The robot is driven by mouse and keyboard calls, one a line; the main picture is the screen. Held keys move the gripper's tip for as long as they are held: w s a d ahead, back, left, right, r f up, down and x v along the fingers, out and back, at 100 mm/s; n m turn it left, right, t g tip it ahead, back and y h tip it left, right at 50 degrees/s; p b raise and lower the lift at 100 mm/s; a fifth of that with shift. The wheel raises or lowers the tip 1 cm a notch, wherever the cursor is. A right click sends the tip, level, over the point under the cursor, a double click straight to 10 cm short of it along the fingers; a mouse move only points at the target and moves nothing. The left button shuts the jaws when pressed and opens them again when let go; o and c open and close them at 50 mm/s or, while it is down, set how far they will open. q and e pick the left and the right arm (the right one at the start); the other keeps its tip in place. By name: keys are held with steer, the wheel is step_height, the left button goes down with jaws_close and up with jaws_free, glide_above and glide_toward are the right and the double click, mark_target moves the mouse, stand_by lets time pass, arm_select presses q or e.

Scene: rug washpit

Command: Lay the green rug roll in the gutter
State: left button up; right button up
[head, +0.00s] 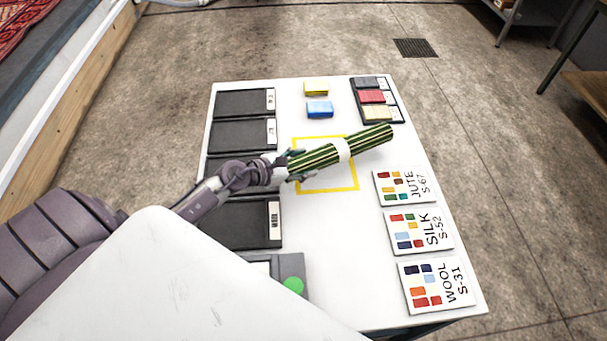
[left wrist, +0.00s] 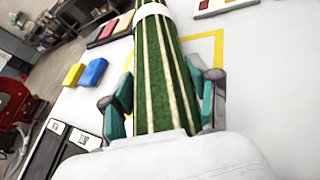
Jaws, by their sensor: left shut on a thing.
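The green rug roll (head: 365,143) is striped with cream lines and has a white band around its middle. My left gripper (head: 291,163) is shut on its near left end, and the roll points up and right across the yellow square outline (head: 326,191) on the white table. I cannot tell whether the roll touches the table. In the left wrist view the roll (left wrist: 165,60) runs away between the teal fingers of the gripper (left wrist: 163,98). My right gripper is not in view. I cannot make out a gutter for certain.
The white table (head: 360,260) carries dark labelled trays (head: 245,103) at left, a yellow block (head: 316,88), a blue block (head: 319,109), a dark swatch tray (head: 390,115) and JUTE, SILK and WOOL cards (head: 436,285). A wooden-edged platform (head: 75,110) lies left. A floor drain (head: 415,47) is beyond.

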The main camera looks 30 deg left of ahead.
arm_select(q)
steer(key=shift+w+f+b, duration=0.1)
steer(key=shift+f+b, duration=0.45)
steer(key=shift+f, duration=1.4)
steer(key=o, duration=1.5)
